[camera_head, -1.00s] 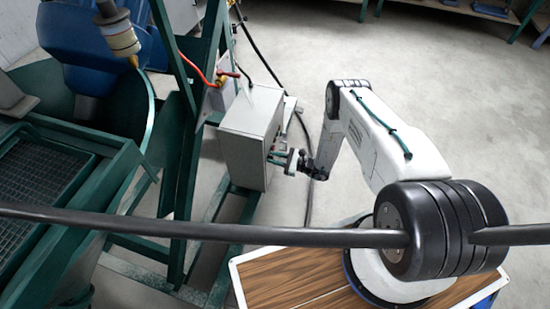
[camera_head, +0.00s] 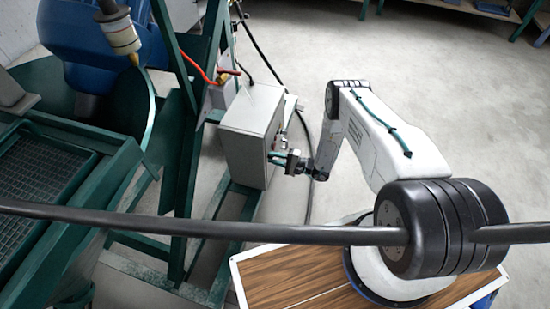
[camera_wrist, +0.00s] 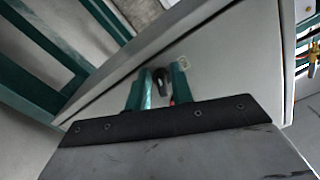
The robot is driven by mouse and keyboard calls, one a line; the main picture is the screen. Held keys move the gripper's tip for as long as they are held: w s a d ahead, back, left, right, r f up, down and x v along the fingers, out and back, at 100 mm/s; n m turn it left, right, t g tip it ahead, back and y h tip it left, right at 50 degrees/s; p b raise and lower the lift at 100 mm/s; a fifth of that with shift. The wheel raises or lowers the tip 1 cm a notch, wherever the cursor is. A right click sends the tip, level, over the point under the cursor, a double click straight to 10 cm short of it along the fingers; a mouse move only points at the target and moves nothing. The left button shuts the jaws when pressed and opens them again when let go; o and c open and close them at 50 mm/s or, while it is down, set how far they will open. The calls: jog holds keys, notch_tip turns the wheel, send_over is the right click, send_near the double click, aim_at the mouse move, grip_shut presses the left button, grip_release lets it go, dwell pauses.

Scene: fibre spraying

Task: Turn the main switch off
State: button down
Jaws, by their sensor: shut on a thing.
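The main switch (camera_wrist: 160,77) is a small dark knob on the front panel of a grey control box (camera_head: 249,125). My gripper (camera_head: 271,157) reaches the box's right face from the right. In the wrist view, the gripper's two teal fingers (camera_wrist: 161,88) stand on either side of the knob, close against the panel, shut on it. A small pale label with a mark is on the panel just right of the fingers. In the head view the knob itself is hidden by the gripper. The switch's exact setting cannot be read.
A black cable runs on the floor behind my gripper. A black bar crosses the head view's foreground. The grey floor (camera_head: 440,85) at the right is open.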

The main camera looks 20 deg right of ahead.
jog(key=shift+s+f+n, duration=0.1)
jog(key=shift+f+n, duration=0.05)
jog(key=shift+n, duration=0.95)
jog(key=shift+f+n, duration=0.1)
jog(key=shift+n, duration=1)
jog(key=c, duration=1.5)
grip_release()
jog(key=shift+d, duration=0.1)
jog(key=v, duration=0.7)
jog(key=shift+s+d, duration=0.2)
jog(key=shift+d, duration=0.05)
